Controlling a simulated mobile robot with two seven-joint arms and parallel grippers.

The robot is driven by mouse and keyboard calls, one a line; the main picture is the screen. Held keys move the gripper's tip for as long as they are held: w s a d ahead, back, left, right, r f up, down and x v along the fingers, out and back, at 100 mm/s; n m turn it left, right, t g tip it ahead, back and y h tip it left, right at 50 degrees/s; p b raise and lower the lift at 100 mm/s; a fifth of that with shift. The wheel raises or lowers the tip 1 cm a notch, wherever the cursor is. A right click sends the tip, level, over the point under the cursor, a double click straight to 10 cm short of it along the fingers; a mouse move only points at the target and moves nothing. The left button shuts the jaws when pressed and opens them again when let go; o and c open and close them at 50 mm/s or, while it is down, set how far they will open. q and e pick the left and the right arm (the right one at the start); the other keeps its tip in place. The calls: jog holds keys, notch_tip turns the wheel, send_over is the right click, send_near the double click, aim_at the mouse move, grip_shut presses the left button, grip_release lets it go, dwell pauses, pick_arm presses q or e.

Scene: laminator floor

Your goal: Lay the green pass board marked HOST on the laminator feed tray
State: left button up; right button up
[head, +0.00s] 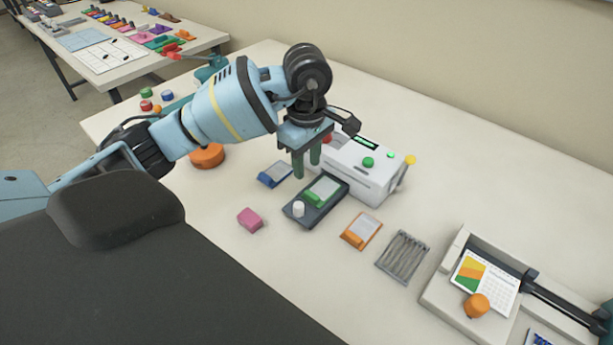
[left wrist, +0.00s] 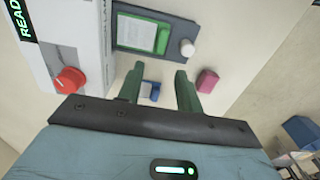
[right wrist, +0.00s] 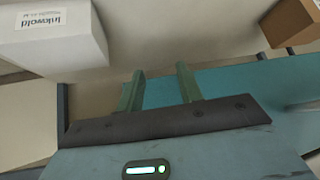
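The green pass board (head: 321,191) lies on the dark laminator feed tray (head: 313,218), in front of the white laminator (head: 362,182). The left wrist view shows the green board (left wrist: 137,34) flat within the tray (left wrist: 187,31); its marking is too small to read. My left gripper (head: 307,163) hangs above the far-left end of the tray, fingers apart and empty, clear of the board. In the left wrist view its fingers (left wrist: 158,78) show a gap between them. My right gripper (right wrist: 160,78) is open and empty, away from the laminator.
A blue board (head: 275,174) and an orange board (head: 361,231) lie on either side of the tray. A pink block (head: 250,219), a wire rack (head: 403,257) and a paper trimmer (head: 450,295) are nearby. A white box (right wrist: 50,38) shows near my right gripper.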

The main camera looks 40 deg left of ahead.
pick_arm(q)
jog(key=shift+r, duration=2.05)
